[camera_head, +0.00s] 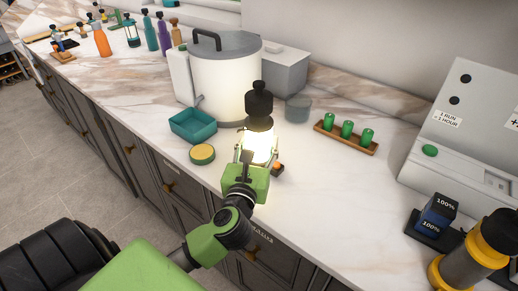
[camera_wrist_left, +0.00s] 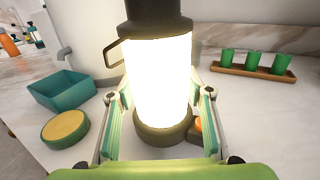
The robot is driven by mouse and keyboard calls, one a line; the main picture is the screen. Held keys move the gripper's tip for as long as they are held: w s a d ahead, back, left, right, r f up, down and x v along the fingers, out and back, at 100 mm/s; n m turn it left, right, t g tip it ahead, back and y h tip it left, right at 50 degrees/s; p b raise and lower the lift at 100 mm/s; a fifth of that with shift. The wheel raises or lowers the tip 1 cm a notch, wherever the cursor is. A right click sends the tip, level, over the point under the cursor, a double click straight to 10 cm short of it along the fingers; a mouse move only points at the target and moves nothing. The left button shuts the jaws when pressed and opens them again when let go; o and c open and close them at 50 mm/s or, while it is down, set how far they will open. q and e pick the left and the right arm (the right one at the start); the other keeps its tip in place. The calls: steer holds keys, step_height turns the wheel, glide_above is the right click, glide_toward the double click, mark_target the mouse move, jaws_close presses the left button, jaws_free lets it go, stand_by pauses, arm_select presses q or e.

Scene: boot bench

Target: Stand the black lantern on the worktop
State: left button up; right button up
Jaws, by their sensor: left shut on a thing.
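The black lantern (camera_head: 259,103) has a black cap and a brightly glowing white body. It stands upright at the front part of the marble worktop (camera_head: 330,190). My left gripper (camera_head: 256,153) reaches in from the front and is shut on the lantern's lower body. In the left wrist view the lantern (camera_wrist_left: 158,75) is between the two fingers, with its dark base low against the worktop. I cannot tell whether the base touches the surface. My right gripper is not in view.
A large white pot (camera_head: 222,85) stands behind the lantern. A teal tray (camera_head: 193,126) and a round yellow-topped tin (camera_head: 202,154) are to its left. A small dark block with an orange top (camera_head: 278,169) is close on its right. A wooden rack (camera_head: 346,135) holds green cups.

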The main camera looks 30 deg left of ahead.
arm_select(q)
steer(key=shift+f, duration=0.7)
steer(key=shift+f, duration=0.15)
steer(key=o, duration=1.6)
steer(key=shift+f, duration=0.1)
